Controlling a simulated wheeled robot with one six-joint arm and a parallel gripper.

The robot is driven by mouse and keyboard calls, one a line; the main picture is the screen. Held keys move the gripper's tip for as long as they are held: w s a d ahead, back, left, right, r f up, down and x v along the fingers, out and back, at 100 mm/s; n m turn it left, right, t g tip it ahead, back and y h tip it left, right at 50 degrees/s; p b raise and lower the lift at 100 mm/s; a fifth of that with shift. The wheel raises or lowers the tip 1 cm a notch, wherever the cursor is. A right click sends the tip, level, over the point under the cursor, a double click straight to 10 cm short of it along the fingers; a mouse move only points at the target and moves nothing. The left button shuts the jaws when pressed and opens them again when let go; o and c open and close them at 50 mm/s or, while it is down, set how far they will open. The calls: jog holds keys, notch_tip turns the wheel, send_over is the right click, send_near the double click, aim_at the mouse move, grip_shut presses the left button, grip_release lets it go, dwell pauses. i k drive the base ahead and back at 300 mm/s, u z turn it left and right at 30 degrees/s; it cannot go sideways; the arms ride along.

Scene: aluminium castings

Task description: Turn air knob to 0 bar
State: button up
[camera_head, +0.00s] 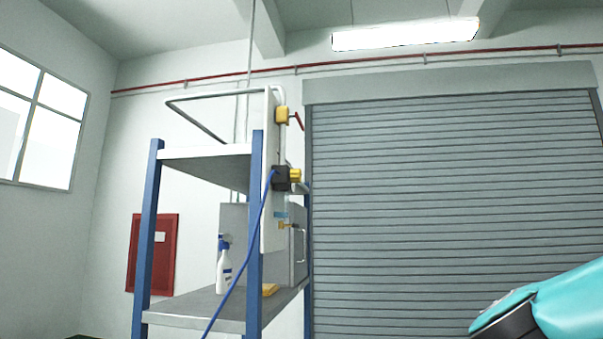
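A yellow knob (295,175) sticks out to the right from a dark block (280,178) on the upright panel of a blue-and-grey rack. It looks like the air knob, but its scale and setting are too small to read. A blue hose (256,232) runs down from the block. Above it is a yellow valve body (282,115) with a red lever (298,121). A turquoise part of my arm shows at the lower right, well apart from the knob. My gripper's fingers are not in the picture.
The rack (252,285) carries a white spray bottle (223,268), a yellow item (269,289) and a grey cabinet (298,245). A red wall box (152,253) hangs behind at the left. A closed roller shutter (450,200) fills the right side.

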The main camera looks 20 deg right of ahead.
aim_at(295, 175)
jog(key=z, duration=0.85)
jog(key=i, duration=1.2)
jog(key=z, duration=0.05)
